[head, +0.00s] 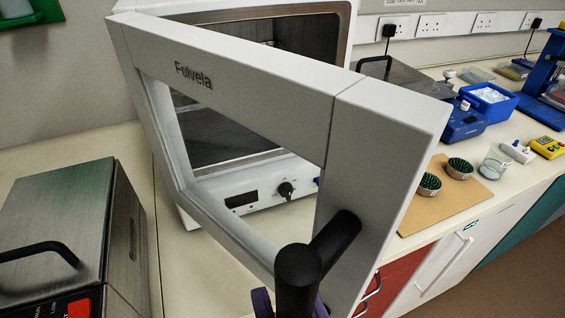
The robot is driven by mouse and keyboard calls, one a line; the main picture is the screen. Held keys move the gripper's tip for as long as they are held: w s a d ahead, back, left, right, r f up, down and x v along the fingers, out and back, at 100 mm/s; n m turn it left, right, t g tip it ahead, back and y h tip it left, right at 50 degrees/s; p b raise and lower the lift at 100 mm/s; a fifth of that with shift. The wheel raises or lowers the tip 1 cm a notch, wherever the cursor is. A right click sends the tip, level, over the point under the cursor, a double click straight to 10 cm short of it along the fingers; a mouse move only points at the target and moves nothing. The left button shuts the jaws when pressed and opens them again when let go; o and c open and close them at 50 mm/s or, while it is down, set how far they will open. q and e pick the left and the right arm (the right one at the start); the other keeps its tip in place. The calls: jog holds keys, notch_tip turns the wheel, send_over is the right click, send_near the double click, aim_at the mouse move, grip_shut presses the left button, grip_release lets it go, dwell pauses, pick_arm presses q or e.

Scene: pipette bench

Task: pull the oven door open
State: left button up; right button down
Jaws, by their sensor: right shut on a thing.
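The oven (262,187) stands at the back of the bench, with its dark chamber (305,38) showing above and through the door. The grey oven door (240,78), marked "Fulvela", stands well open, swung out toward me from its left side. Its window frames the chamber and the control panel. The black door handle (335,236) juts from the door's free right end toward me. My right gripper (291,303) shows only as purple parts at the bottom edge, shut around the handle. The handle and the picture's edge hide most of it. My left gripper is out of view.
A steel box with a black handle (60,215) stands at the lower left, near the door. To the right are a tan board (450,208) with two green-topped round pieces, a beaker (494,163) and a blue tray (490,100). Floor shows at the lower right.

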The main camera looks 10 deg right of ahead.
jog(key=shift+a+f, duration=0.1)
jog(key=shift+a, duration=0.1)
jog(key=c, duration=0.7)
grip_release()
jog(key=shift+s+d, duration=0.1)
jog(key=shift+s, duration=0.3)
jog(key=s, duration=0.3)
jog(key=s+b, duration=0.1)
jog(key=s, duration=0.2)
jog(key=s+d+b, duration=0.1)
jog(key=s, duration=0.2)
